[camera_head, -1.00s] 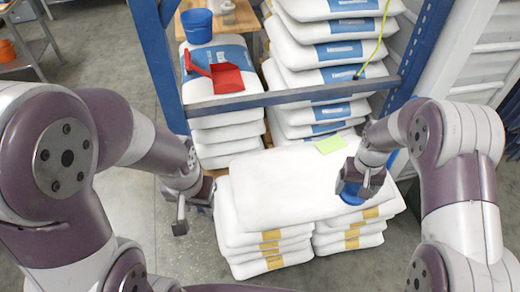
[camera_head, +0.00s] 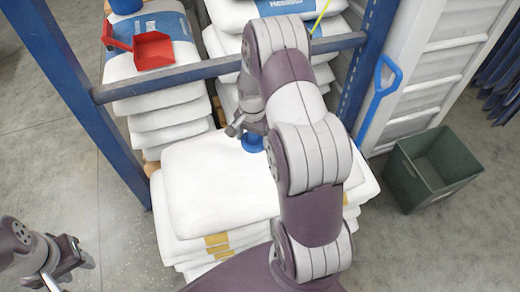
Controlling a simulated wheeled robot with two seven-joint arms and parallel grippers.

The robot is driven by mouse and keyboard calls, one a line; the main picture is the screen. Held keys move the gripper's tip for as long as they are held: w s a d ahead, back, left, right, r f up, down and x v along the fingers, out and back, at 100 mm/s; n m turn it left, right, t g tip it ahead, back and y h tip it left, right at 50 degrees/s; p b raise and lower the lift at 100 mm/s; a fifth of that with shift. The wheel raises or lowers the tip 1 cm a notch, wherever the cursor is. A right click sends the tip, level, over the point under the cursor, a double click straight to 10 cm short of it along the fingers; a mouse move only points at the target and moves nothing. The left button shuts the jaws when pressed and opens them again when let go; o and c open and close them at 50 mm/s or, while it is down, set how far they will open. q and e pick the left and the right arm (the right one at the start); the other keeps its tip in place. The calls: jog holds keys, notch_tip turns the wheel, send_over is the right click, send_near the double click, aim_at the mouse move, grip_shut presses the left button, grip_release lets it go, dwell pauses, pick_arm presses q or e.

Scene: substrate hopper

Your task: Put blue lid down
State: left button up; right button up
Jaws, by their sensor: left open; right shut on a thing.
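My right gripper (camera_head: 245,121) is over the stack of white sacks in front of the blue rack, partly covered by my own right arm. It is shut on the blue lid (camera_head: 252,143), which shows just below it over the top sack (camera_head: 205,190). The far side of the lid is hidden by my arm, and I cannot tell whether it touches the sack. My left gripper (camera_head: 78,258) is open and empty at the lower left, over the floor and well away from the sacks.
A blue rack beam (camera_head: 215,67) crosses behind the sack stack. A red scoop (camera_head: 153,50) and a partly cut-off blue bucket (camera_head: 125,4) are on sacks behind it. A dark green bin (camera_head: 437,165) stands right, near a blue handle (camera_head: 378,100). Floor at left is clear.

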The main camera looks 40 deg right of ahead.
aim_at(260, 147)
jog(key=shift+s+d+f, duration=0.2)
jog(key=shift+d+f, duration=0.15)
jog(key=shift+d, duration=0.15)
jog(key=shift+s+d+f, duration=0.2)
jog(key=shift+d+f, duration=0.15)
jog(key=shift+d, duration=0.15)
notch_tip(260, 147, down, 4)
jog(key=shift+r+b, duration=0.1)
jog(key=shift+b, duration=0.45)
